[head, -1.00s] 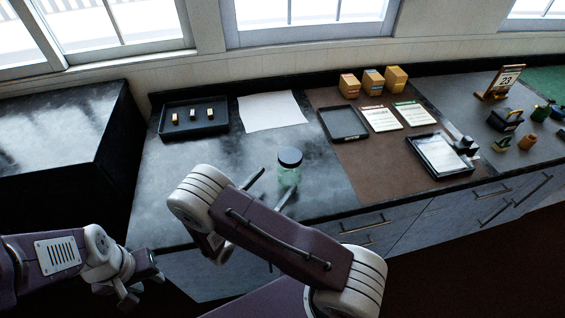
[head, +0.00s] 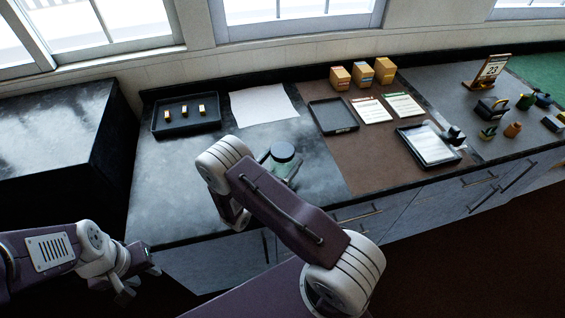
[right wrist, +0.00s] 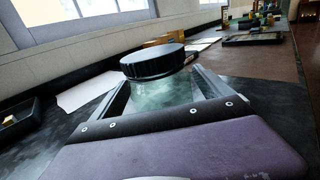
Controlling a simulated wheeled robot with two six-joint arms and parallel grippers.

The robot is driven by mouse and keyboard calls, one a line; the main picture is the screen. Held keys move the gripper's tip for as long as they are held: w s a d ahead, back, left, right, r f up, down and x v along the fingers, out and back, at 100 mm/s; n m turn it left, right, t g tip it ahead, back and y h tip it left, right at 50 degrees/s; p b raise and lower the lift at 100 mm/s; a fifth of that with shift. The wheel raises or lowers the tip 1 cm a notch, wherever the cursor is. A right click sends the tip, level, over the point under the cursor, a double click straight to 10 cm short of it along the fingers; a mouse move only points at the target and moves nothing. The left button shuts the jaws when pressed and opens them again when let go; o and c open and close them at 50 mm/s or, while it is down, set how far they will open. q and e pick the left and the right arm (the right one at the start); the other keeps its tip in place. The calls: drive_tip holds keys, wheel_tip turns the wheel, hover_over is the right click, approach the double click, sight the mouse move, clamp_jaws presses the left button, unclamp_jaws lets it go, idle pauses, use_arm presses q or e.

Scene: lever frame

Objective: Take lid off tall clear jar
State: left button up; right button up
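The clear greenish jar (head: 284,168) with its dark round lid (head: 283,151) stands on the dark counter, partly hidden behind my right arm in the head view. The lid sits on the jar. In the right wrist view the lid (right wrist: 153,61) is above the fingers and the glass body (right wrist: 165,93) is between them. My right gripper (right wrist: 165,85) is open around the jar body, one finger on each side; I cannot tell whether they touch the glass. My left gripper (head: 141,283) is open and empty, low at the left, in front of the counter.
A black tray (head: 158,131) with small blocks and a white sheet (head: 264,104) lie behind the jar. On the brown mat (head: 352,165) are a dark tray (head: 333,131), cards and yellow boxes (head: 362,76). The counter left of the jar is clear.

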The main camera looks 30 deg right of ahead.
sight(287, 145)
drive_tip(key=c, duration=1.4)
drive_tip(key=shift+r, duration=0.1)
drive_tip(key=shift+r, duration=0.3)
wheel_tip(287, 145, up, 3)
drive_tip(key=shift+f, duration=0.1)
drive_tip(key=s+d+r+p, duration=0.1)
drive_tip(key=s+d+r, duration=0.6)
drive_tip(key=s, duration=0.1)
drive_tip(key=shift+s+d+r, duration=0.2)
drive_tip(key=shift+s+d, duration=0.2)
